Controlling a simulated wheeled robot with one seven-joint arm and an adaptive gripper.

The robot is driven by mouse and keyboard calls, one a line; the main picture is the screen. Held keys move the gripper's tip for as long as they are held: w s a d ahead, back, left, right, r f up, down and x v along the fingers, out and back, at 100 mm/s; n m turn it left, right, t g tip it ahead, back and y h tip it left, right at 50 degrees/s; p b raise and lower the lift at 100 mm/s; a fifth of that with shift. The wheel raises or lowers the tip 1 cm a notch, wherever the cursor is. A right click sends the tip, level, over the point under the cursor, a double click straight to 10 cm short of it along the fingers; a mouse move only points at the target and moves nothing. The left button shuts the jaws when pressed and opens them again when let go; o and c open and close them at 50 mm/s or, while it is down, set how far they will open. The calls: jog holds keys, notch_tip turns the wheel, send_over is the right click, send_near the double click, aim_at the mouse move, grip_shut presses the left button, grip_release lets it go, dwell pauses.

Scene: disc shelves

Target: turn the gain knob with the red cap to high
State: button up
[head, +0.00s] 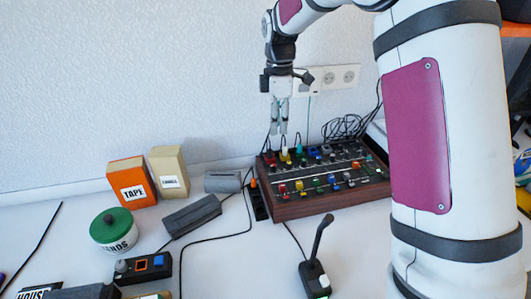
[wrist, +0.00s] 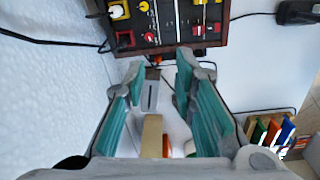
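The mixer (head: 330,205) is a wood-sided box with a dark panel carrying several coloured knobs. A red-capped knob (head: 282,188) stands at its front left; another red one (head: 270,158) is at the back left. In the wrist view the mixer (wrist: 170,48) is at the top, with a red cap (wrist: 125,38) near its left side. I cannot read the labels to tell which is the gain knob. My gripper (head: 281,130) points down above the panel's back left, apart from the knobs. In the wrist view my gripper (wrist: 160,62) is open and empty.
Black cables (head: 345,126) bunch behind the mixer against the wall. A desk microphone (head: 315,275) stands in front. A power strip (head: 257,200), grey blocks (head: 192,214), an orange tape box (head: 132,184) and a green-lidded tin (head: 113,230) are to the left.

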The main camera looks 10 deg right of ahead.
aim_at(274, 165)
jog(key=shift+n, duration=0.5)
jog(key=f, duration=0.5)
jog(key=w+f, duration=0.1)
jog(key=f, duration=0.4)
jog(key=w+f, duration=0.1)
jog(key=f, duration=0.5)
jog(key=shift+w+f+b, duration=0.1)
jog(key=shift+w+b, duration=0.1)
jog(key=shift+b, duration=0.2)
grip_shut()
